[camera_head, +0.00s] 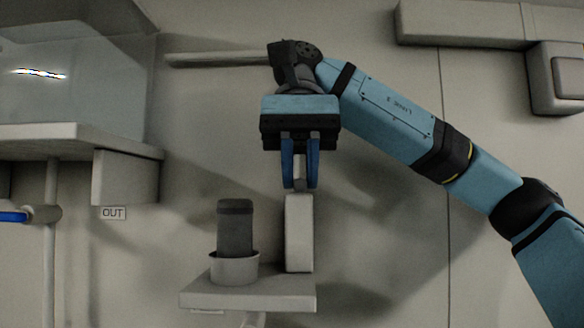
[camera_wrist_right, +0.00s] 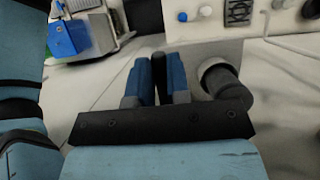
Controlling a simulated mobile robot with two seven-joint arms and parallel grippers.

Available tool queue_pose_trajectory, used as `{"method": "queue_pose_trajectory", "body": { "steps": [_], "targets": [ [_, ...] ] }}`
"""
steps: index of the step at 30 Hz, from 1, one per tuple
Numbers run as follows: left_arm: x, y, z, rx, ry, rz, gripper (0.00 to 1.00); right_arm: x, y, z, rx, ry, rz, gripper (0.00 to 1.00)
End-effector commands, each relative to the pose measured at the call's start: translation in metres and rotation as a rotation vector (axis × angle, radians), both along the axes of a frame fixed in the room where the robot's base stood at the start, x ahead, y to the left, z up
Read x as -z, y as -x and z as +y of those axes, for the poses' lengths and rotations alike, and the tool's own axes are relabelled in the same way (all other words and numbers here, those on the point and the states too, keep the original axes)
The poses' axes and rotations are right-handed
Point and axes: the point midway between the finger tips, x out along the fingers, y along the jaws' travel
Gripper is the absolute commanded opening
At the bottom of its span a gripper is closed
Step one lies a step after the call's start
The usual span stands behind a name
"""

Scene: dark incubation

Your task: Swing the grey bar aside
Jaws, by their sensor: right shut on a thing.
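A light grey upright bar (camera_head: 299,235) stands at the right end of a small wall shelf (camera_head: 250,292). My right gripper (camera_head: 299,184) points down above it, shut on the narrow top of the bar. In the right wrist view my right gripper (camera_wrist_right: 158,65) has its blue fingers close together around a dark narrow piece. A dark grey cylinder (camera_head: 235,228) stands upright in a pale round cup (camera_head: 234,268) just left of the bar. The cylinder also shows right of the fingers in the wrist view (camera_wrist_right: 230,88). My left gripper is not in view.
A pale horizontal rail (camera_head: 215,59) runs along the wall behind my right wrist. At left are a cabinet with a clear hood (camera_head: 75,80), an "OUT" label (camera_head: 113,213) and a blue-ended fitting (camera_head: 14,216). The wall right of the bar is clear.

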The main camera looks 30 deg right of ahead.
Motion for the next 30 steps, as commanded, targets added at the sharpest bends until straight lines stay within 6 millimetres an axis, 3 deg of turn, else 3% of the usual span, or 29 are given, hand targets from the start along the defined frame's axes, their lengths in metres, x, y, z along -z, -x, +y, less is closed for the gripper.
{"method": "queue_pose_trajectory", "body": {
  "steps": [6, 7, 9, 10, 20, 30],
  "targets": [
    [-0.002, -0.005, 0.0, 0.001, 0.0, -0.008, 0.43, 0.0, 0.0, 0.0, -0.004, 0.001, 0.0, 0.0],
    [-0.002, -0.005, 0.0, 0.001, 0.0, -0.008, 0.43, 0.0, 0.0, 0.0, -0.004, 0.001, 0.0, 0.24],
    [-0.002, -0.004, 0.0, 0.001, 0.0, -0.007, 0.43, 0.0, 0.0, 0.0, -0.003, 0.001, 0.0, 0.4],
    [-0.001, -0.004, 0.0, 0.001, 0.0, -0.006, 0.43, 0.0, 0.0, 0.0, -0.002, 0.001, -0.001, 0.43],
    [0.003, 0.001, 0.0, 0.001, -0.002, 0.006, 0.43, -0.001, 0.0, 0.0, 0.0, 0.001, 0.0, 0.43],
    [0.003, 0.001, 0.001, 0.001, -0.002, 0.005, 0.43, -0.026, -0.007, -0.006, 0.004, 0.001, -0.006, 0.43]
  ]
}}
